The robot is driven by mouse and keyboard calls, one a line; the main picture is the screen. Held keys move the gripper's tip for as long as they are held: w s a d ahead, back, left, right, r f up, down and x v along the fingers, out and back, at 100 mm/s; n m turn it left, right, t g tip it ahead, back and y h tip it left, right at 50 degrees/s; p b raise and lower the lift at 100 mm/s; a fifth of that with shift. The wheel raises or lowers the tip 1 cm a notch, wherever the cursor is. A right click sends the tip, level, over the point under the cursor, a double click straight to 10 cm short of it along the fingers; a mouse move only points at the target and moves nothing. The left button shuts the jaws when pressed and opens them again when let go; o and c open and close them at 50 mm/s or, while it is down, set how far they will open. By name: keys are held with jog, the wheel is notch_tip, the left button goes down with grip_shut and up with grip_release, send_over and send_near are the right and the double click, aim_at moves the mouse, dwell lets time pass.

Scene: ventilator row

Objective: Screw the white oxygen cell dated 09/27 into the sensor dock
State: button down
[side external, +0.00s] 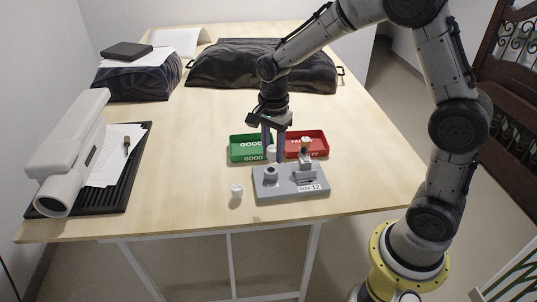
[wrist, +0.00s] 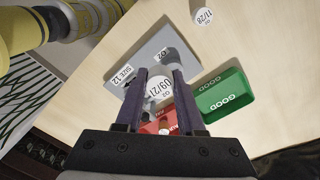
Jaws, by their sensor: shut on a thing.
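My gripper (side external: 274,143) is shut on a white oxygen cell (side external: 271,150), held above the table behind the grey sensor dock (side external: 290,193). In the wrist view the held cell (wrist: 158,89) sits between the fingertips, its round label facing the camera. The label reads 09/2 and a last digit that looks like 1 or 7. The dock (wrist: 148,52) shows beyond the fingers, marked O2 and SIZE 12. A grey round socket (side external: 270,173) stands on its left part in the side view, apart from the cell. One finger partly covers the dock in the wrist view.
Another white cell (side external: 236,190) stands left of the dock; its label (wrist: 203,16) reads 11/28. A green GOOD tray (side external: 238,150) and a red tray (side external: 320,143) lie behind the dock. A white device (side external: 75,150) occupies the left.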

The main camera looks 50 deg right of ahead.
aim_at(271, 158)
jog(key=shift+w+d+f, duration=0.5)
jog(key=shift+d+f, duration=0.05)
jog(key=shift+f, duration=0.4)
jog(key=shift+w+d+f, duration=0.5)
jog(key=shift+d+f, duration=0.05)
jog(key=shift+f, duration=0.45)
jog(key=shift+w+d+f, duration=0.5)
jog(key=shift+d+f, duration=0.05)
jog(key=shift+f, duration=0.4)
jog(key=shift+f, duration=1.1)
dwell(0.5)
jog(key=c, duration=0.6)
grip_release()
jog(key=shift+c, duration=0.2)
jog(key=shift+r, duration=0.2)
jog(key=shift+r, duration=0.5)
